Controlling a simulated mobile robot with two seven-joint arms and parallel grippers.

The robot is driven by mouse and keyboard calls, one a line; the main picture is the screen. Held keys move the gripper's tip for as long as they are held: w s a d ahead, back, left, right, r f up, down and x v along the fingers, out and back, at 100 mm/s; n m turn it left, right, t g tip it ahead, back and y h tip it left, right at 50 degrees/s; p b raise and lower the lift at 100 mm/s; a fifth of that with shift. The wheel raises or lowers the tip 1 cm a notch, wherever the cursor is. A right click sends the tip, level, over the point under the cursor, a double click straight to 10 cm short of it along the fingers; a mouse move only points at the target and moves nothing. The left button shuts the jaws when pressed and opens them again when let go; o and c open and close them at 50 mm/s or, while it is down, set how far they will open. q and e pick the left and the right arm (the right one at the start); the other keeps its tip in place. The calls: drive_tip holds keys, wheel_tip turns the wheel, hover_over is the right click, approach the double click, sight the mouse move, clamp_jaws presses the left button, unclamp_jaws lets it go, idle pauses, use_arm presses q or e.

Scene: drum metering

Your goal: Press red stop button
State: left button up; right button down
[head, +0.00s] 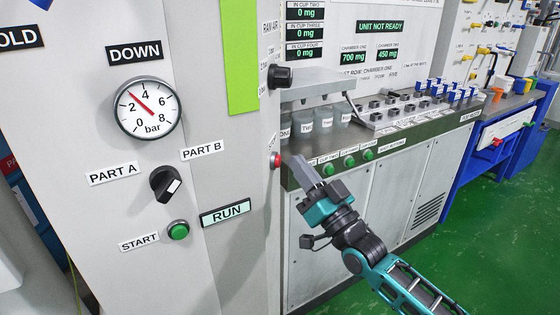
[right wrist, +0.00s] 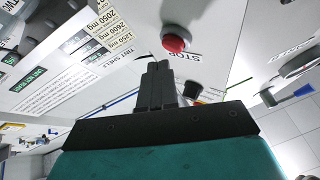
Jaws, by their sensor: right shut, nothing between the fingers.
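The red stop button (head: 276,160) sits on the narrow side face of the grey cabinet in the head view. In the right wrist view the round red button (right wrist: 174,43) stands out from a pale panel, with a STOP label (right wrist: 181,56) beside it. My right gripper (head: 296,164) is shut and empty, its fingertips just right of the button in the head view. In the right wrist view the shut fingers (right wrist: 158,68) point toward the panel, tips slightly below and left of the button. A small gap seems to remain; contact cannot be confirmed. My left gripper is not in view.
The cabinet front carries a pressure gauge (head: 148,108), a black selector knob (head: 165,184) and a green start button (head: 178,230). Beside the button are several cups (head: 324,118) and a bench with green buttons (head: 328,169). Green floor (head: 490,230) is clear at right.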

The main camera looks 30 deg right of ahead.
drive_tip(key=shift+w+a, duration=0.3)
drive_tip(key=shift+a, duration=0.05)
drive_tip(key=shift+w+a, duration=0.25)
drive_tip(key=shift+a, duration=0.05)
idle(0.9)
idle(0.4)
drive_tip(key=shift+s+d+p, duration=0.4)
drive_tip(key=shift+s+d, duration=0.15)
drive_tip(key=shift+d, duration=0.05)
drive_tip(key=s+d, duration=0.1)
drive_tip(key=d, duration=0.1)
drive_tip(key=s+d+p, duration=0.1)
drive_tip(key=s+d, duration=0.1)
drive_tip(key=shift+s, duration=0.1)
drive_tip(key=shift+a+f, duration=0.1)
idle(0.8)
